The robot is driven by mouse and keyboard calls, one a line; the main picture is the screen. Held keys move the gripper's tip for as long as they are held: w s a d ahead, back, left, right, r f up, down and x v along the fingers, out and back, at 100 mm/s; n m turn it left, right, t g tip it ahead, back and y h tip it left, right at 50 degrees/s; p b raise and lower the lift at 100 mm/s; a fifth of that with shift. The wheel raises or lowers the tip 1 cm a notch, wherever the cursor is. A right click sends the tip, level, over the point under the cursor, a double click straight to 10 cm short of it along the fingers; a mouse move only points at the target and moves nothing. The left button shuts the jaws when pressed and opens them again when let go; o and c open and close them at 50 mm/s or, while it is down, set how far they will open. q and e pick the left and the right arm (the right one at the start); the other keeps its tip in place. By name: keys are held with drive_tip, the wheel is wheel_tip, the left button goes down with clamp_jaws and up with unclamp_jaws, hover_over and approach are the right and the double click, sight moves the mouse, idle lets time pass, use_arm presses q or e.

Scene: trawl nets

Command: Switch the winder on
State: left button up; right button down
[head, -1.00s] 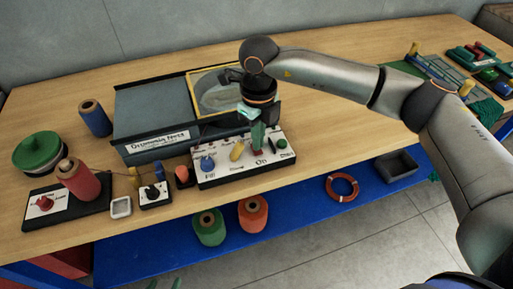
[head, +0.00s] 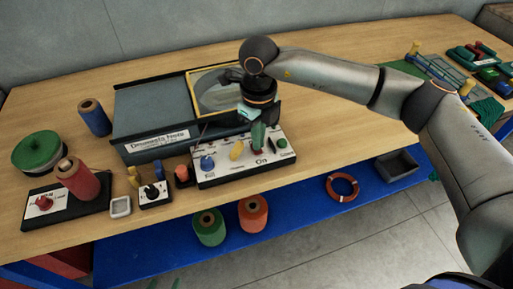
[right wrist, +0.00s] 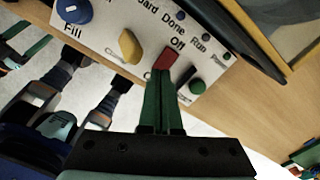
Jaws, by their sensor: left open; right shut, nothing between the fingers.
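A white control panel (head: 207,178) stands at the front of the bench. It carries a red switch (right wrist: 171,60) between the words Off and On, plus a blue knob (right wrist: 75,11), a yellow knob (right wrist: 130,45) and a green button (right wrist: 197,87). My right gripper (head: 258,146) is shut and empty, pointing down at the red switch. In the right wrist view its green fingertips (right wrist: 164,80) are at the switch's near, On side and hide part of that word. I cannot tell if they touch. Only my left gripper's green tips (head: 164,286) show at the bottom edge.
A dark box (head: 150,108) with a yellow-framed window stands behind the panel. To its left are a small black-lever box (head: 153,194), a red spool (head: 78,178) beside a red knob (head: 44,203), and a green reel (head: 39,150). A blue shelf (head: 300,207) lies below.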

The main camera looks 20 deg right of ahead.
drive_tip(key=shift+f+b, duration=0.65)
drive_tip(key=shift+f, duration=0.2)
drive_tip(key=shift+r, duration=0.1)
drive_tip(key=shift+r+p, duration=2.05)
drive_tip(key=shift+r, duration=1.4)
